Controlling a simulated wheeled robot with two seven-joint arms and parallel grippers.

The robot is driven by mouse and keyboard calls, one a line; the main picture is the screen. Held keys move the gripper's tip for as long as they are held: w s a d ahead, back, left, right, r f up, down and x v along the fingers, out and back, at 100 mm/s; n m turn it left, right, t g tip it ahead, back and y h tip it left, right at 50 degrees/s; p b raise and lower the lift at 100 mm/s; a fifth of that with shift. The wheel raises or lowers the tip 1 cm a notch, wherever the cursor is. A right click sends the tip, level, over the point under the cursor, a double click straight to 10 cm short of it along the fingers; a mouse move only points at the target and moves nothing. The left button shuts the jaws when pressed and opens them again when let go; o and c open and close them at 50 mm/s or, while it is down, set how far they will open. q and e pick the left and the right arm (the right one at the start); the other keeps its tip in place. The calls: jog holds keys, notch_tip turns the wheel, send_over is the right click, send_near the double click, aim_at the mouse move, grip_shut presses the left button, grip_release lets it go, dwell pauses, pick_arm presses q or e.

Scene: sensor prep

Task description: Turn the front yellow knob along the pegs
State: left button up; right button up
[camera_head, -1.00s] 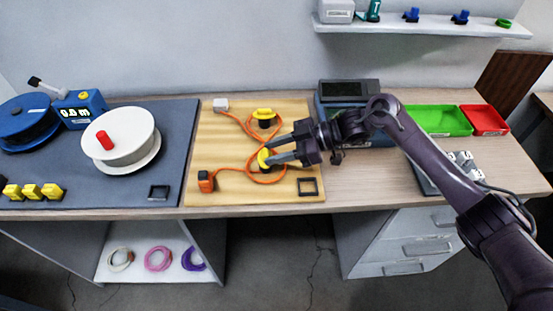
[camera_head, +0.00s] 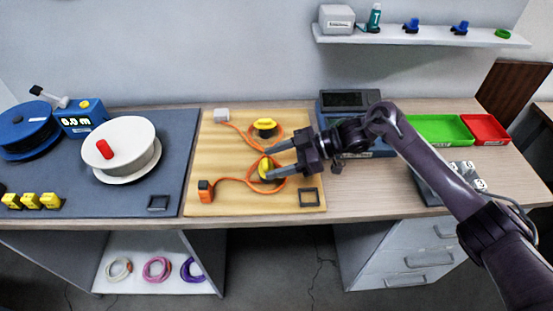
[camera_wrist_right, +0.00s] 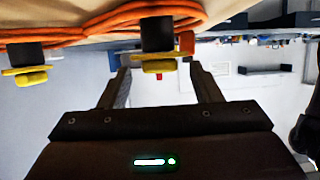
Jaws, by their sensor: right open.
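The front yellow knob (camera_head: 264,168) stands on the light wooden board (camera_head: 225,142), with its yellow bar running roughly front to back. My right gripper (camera_head: 268,162) reaches in from the right, and its two fingers are apart near this knob. In the right wrist view, which is upside down, the knob (camera_wrist_right: 159,65) shows in line with the gap between the fingers. The jaws are not closed on it. The back yellow knob (camera_head: 265,124) has its bar lying left to right. An orange cable (camera_head: 240,181) runs around the knobs. My left gripper is not in view.
An orange connector (camera_head: 205,190) and a dark square frame (camera_head: 309,197) are at the board's front. A grey device (camera_head: 345,103) stands behind the arm; a white reel (camera_head: 125,148) is on the left mat. Green (camera_head: 438,128) and red (camera_head: 485,128) trays are at right.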

jog(key=b+v, duration=0.2)
jog(key=v, duration=0.5)
jog(key=shift+d, duration=0.1)
jog(key=shift+d+r, duration=0.15)
jog(key=shift+d, duration=0.1)
